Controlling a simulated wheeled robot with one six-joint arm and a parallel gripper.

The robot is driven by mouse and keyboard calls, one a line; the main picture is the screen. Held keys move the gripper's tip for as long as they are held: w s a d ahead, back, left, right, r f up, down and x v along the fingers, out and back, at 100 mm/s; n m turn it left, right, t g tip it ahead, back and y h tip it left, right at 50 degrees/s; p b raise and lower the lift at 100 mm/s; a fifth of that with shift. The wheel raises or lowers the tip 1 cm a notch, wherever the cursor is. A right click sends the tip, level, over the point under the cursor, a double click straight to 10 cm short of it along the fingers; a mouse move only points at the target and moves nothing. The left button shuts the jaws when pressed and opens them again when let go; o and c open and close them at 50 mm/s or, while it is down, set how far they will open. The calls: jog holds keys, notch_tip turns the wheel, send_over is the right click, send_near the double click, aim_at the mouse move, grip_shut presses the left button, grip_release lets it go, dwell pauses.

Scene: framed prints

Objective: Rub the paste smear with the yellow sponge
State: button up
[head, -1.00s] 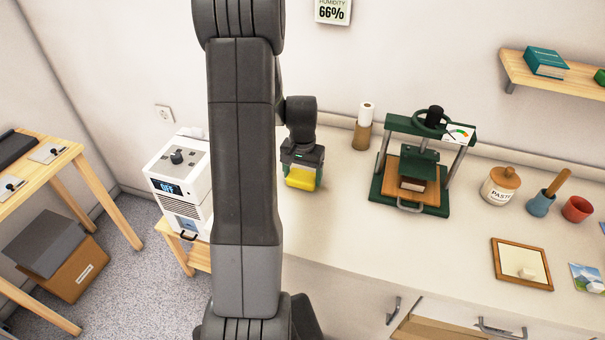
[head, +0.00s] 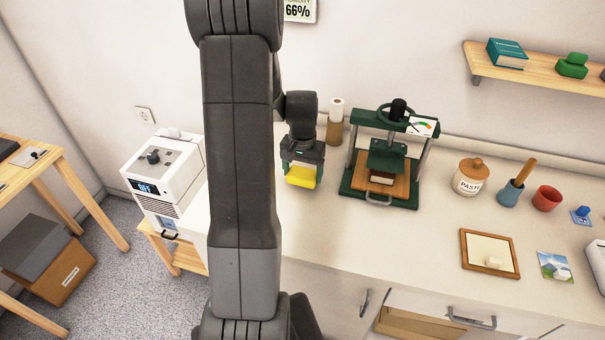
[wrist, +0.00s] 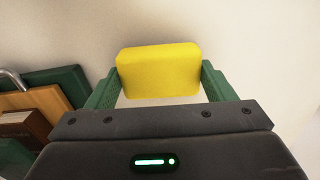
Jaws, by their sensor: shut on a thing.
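The yellow sponge (head: 302,177) is held between the fingers of my gripper (head: 301,168), above the left part of the counter. In the wrist view the sponge (wrist: 160,71) fills the gap between the two green fingers of my gripper (wrist: 160,88). Pale counter or wall shows behind it. I cannot make out a paste smear in either view; my arm covers part of the counter's left end. A paste jar (head: 468,179) with a wooden lid stands on the counter to the right.
A green press (head: 385,160) stands right of my gripper, with a paper roll (head: 335,120) behind. A framed board (head: 489,252) and a small picture (head: 554,266) lie at the right. A white device (head: 165,180) stands at the left. The counter front between gripper and frame is clear.

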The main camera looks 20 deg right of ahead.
jog(key=shift+a+r, duration=0.25)
jog(key=shift+r, duration=0.4)
jog(key=shift+r+p, duration=1.85)
jog(key=shift+r, duration=0.65)
jog(key=shift+f, duration=0.1)
